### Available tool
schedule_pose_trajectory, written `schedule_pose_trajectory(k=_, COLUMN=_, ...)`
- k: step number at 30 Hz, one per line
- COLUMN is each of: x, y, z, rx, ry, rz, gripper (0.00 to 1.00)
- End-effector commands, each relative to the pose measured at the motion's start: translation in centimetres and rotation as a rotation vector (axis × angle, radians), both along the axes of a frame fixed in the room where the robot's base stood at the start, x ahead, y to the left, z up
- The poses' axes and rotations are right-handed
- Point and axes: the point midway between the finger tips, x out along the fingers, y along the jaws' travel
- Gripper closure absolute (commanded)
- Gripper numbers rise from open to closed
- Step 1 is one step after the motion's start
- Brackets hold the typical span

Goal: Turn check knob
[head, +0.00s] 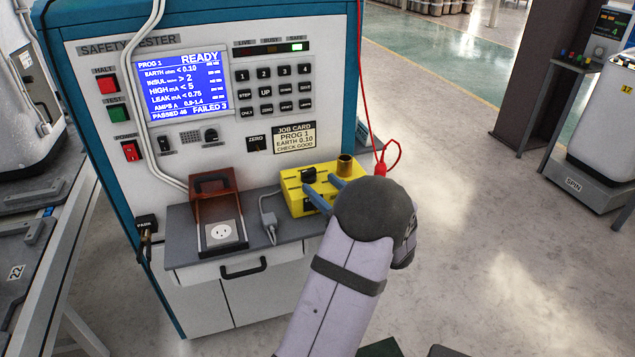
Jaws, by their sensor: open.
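A yellow box (292,197) sits on the grey shelf of the safety tester, with a small black knob (308,174) and a brass post (344,165) on its top. I cannot read any label that names the check knob. My gripper (320,182) has two blue fingers, spread apart, over the top of the yellow box. The fingertips are close to the black knob, just in front of it and to its right. I cannot tell whether they touch it. My wrist hides the right front part of the box.
The tester screen (184,85) reads READY, PROG 1. A red lidded socket (213,200) and a grey plug (268,219) are left of the box. A red lead (363,80) hangs at right.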

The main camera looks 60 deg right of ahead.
Motion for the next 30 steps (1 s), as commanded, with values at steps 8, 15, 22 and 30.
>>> schedule_pose_trajectory(k=8, x=-0.3, y=0.2, z=0.0, rx=0.0, ry=0.0, rz=0.0, gripper=0.48)
schedule_pose_trajectory(k=15, x=-0.4, y=0.2, z=0.5, rx=0.002, ry=0.0, rz=0.0, gripper=0.48)
schedule_pose_trajectory(k=22, x=-0.6, y=0.3, z=1.5, rx=0.004, ry=0.0, rz=-0.001, gripper=0.48)
schedule_pose_trajectory(k=30, x=-0.4, y=0.2, z=1.0, rx=0.0, ry=0.001, rz=0.0, gripper=0.48)
